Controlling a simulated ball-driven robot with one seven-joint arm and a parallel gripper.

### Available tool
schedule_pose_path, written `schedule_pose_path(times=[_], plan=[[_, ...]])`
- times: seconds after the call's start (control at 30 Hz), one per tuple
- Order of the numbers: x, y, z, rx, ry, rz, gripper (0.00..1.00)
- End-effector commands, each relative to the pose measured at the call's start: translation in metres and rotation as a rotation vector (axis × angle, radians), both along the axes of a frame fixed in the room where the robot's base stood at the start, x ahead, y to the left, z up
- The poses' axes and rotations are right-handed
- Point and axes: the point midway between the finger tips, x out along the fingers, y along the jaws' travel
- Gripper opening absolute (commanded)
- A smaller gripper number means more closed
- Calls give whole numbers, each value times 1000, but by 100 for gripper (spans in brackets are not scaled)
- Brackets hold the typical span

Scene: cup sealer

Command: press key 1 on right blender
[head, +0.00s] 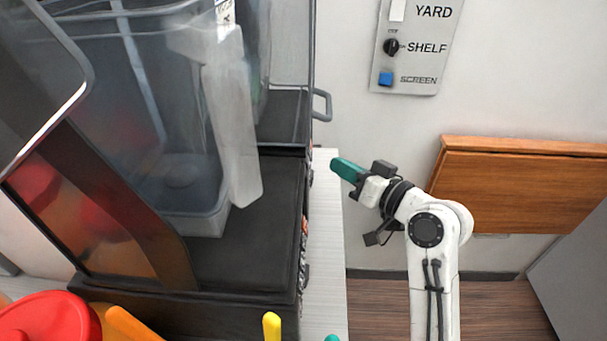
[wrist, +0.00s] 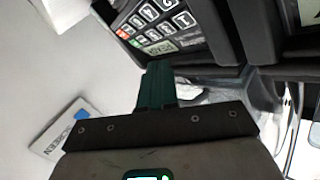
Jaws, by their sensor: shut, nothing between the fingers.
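In the head view, a near blender (head: 230,262) with a dark base and clear hood fills the left. A second blender (head: 282,118) stands behind it. The views do not settle which is the right one. My gripper (head: 335,163), with teal fingers, is shut and empty, just right of the second blender's front side. In the wrist view, my gripper (wrist: 157,66) points at a dark keypad (wrist: 150,22) with several numbered keys, a red key, a green key and a small display (wrist: 160,48). A key that looks like 1 (wrist: 184,20) is at its right. The fingertips appear below the display, apart from the keys.
A wall panel (head: 415,60) with a knob and blue button hangs behind; its lower part also shows in the wrist view (wrist: 65,130). A brown wooden board (head: 520,185) is on the wall at right. A narrow white counter strip (head: 328,250) runs beside the blenders. A red round object (head: 45,318) sits lower left.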

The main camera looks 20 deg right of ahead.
Motion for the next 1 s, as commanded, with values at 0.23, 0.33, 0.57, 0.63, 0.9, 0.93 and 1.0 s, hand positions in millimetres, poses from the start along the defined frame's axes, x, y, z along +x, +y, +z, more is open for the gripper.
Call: schedule_pose_path(times=[0.23, 0.33, 0.57, 0.63, 0.9, 0.93, 1.0], plan=[[8, 25, -10, 1, 1, 1, 0], [10, 31, -11, 0, 0, 0, 0], [12, 36, -12, 0, -1, 0, 0], [12, 36, -12, 0, -1, 0, 0], [12, 35, -12, 0, -1, 0, 0], [12, 35, -12, 0, -1, 0, 0], [12, 35, -12, 0, -1, 0, 0]])
